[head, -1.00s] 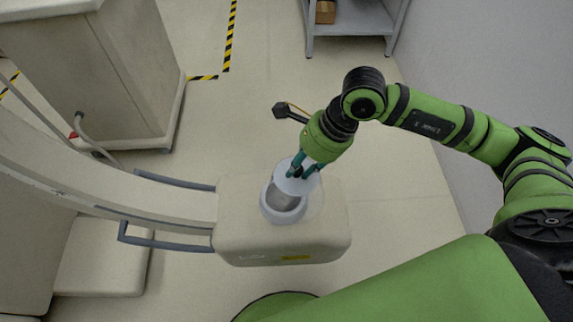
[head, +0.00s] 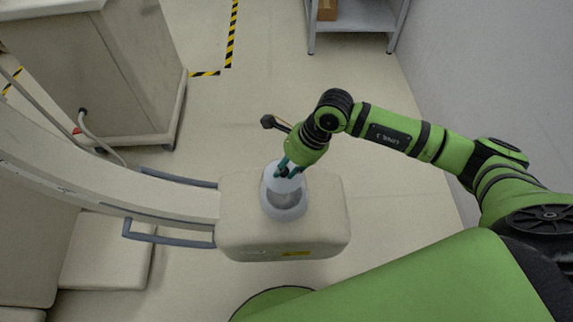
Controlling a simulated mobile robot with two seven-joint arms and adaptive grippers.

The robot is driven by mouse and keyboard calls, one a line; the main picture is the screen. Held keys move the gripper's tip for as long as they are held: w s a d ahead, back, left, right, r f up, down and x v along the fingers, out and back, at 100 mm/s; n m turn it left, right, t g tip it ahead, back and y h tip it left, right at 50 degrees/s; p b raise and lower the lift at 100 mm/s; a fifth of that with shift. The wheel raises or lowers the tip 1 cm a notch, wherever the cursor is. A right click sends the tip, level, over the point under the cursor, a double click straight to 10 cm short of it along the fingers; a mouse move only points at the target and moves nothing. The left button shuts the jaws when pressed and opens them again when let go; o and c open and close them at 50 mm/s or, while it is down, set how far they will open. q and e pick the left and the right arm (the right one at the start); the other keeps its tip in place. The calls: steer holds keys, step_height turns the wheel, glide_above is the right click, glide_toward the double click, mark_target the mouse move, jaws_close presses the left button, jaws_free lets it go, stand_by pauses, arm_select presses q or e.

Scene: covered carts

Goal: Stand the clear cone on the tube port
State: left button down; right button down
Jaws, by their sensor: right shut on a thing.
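The clear cone (head: 277,181) is a pale, see-through piece held in my right gripper (head: 286,172). The gripper is shut on its upper part. The tube port (head: 285,211) is a round whitish ring with a grey opening on top of the beige tube housing (head: 330,225). The cone overlaps the back of the port in the head view. I cannot tell whether it touches the port or is just above it. My left gripper is not in view.
The curved C-arm (head: 120,190) joins the housing from the left, with dark rail handles (head: 165,240) beside it. A beige cabinet (head: 110,70) stands at the upper left. A grey shelf (head: 355,18) stands at the back. The floor beyond the housing is clear.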

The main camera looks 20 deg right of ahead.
steer(key=c, duration=1)
jaws_free()
steer(key=shift+f, duration=0.1)
steer(key=shift+r, duration=0.2)
steer(key=shift+d+r, duration=0.2)
steer(key=shift+r, duration=0.05)
steer(key=b+v, duration=0.2)
steer(key=v, duration=0.9)
steer(key=shift+s+r, duration=0.1)
steer(key=shift+r, duration=0.05)
